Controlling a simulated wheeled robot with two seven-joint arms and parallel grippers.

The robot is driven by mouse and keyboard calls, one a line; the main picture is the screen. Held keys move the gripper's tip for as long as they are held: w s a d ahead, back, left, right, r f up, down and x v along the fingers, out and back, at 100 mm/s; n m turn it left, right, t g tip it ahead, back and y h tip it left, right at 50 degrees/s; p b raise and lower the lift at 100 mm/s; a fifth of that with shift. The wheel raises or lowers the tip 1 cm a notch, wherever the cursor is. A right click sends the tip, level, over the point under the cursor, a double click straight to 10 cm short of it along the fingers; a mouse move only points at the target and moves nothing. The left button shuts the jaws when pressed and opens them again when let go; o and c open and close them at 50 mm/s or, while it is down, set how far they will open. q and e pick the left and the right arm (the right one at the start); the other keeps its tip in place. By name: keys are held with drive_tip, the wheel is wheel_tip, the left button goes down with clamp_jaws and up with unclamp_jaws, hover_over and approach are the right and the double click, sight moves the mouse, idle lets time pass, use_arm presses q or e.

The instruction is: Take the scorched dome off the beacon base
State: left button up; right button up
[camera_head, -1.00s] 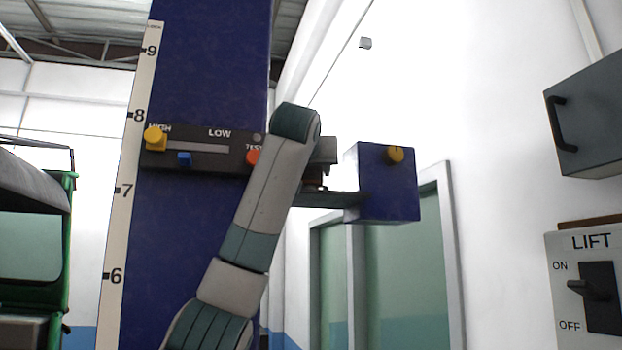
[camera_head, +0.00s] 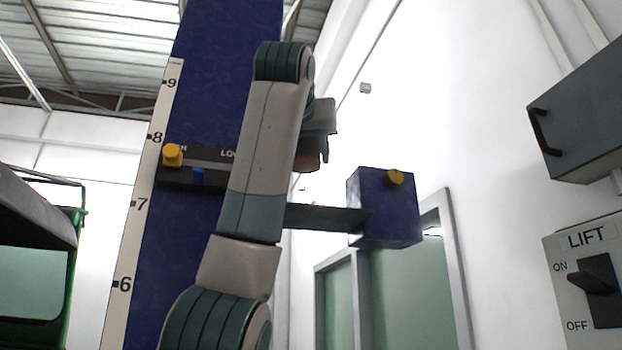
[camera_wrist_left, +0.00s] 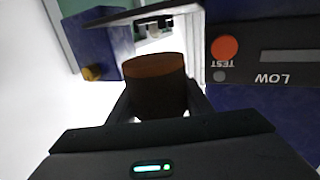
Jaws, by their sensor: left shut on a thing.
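My left gripper (camera_head: 318,150) is shut on the scorched dome (camera_head: 307,161), a dark brown, blackened cup shape. The left wrist view shows the dome (camera_wrist_left: 155,80) between the two fingers, with its brown end face away from the palm. In the head view the dome hangs above the dark bracket (camera_head: 325,217), with a clear gap between them. A small piece on the bracket, partly hidden behind my forearm, may be the beacon base; I cannot tell its shape. My right gripper is not in view.
A blue column (camera_head: 215,80) with a number scale and a dark slider panel (camera_head: 215,165) stands behind my left arm. A blue box (camera_head: 383,208) with a yellow knob joins the bracket's right end. A LIFT switch panel (camera_head: 570,310) and a grey cabinet (camera_head: 585,125) are at right.

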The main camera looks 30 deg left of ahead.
use_arm(q)
drive_tip(key=shift+v, duration=0.85)
